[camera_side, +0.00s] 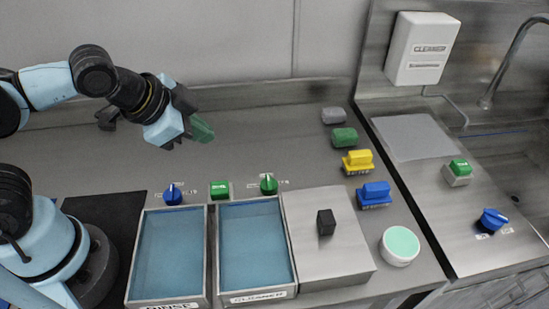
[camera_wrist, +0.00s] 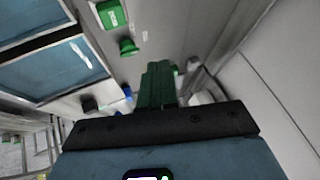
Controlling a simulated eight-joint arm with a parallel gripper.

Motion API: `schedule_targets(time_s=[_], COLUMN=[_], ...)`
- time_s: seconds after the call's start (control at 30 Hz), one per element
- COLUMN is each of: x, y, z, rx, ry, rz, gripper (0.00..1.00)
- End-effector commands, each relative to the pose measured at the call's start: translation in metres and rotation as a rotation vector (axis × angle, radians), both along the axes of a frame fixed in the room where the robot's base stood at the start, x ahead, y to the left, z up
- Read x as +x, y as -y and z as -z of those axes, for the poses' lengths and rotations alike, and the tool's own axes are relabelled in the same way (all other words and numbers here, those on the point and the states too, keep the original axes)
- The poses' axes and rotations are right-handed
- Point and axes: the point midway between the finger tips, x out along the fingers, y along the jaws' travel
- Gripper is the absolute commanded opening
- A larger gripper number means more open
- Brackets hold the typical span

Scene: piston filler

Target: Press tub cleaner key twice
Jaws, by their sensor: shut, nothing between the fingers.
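A green square key (camera_side: 219,189) with white marking sits on the counter behind the tubs, between a blue knob (camera_side: 173,194) and a green knob (camera_side: 268,184). The wrist view shows the green key (camera_wrist: 113,14) at the top left, with the green knob (camera_wrist: 128,46) below it. The rinse tub (camera_side: 145,250) and cleaner tub (camera_side: 293,262) stand in front. Another green key (camera_side: 460,168) is on a grey box at the right, by the sink. My gripper (camera_side: 206,138) is raised above the counter, behind and apart from the keys. Its green fingers (camera_wrist: 158,64) are shut and empty.
A metal lid with a black handle (camera_side: 326,222) lies right of the tubs. Grey, green (camera_side: 344,137), yellow (camera_side: 358,161) and blue (camera_side: 375,193) blocks line the right side. A round mint-topped container (camera_side: 399,245) is near the front. The back counter is mostly clear.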

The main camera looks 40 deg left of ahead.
Motion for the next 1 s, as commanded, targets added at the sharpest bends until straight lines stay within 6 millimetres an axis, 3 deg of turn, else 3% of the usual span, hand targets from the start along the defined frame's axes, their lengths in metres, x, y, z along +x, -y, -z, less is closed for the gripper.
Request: schedule_targets(time_s=[0.2, 0.67, 1.0], x=[-0.005, -0.005, -0.005], y=[0.021, 0.023, 0.023], z=[-0.002, -0.001, 0.027], rx=[0.103, 0.115, 0.114], ry=[0.025, 0.028, 0.028], rz=[0.178, 0.196, 0.195], gripper=[0.00, 0.00, 0.00])
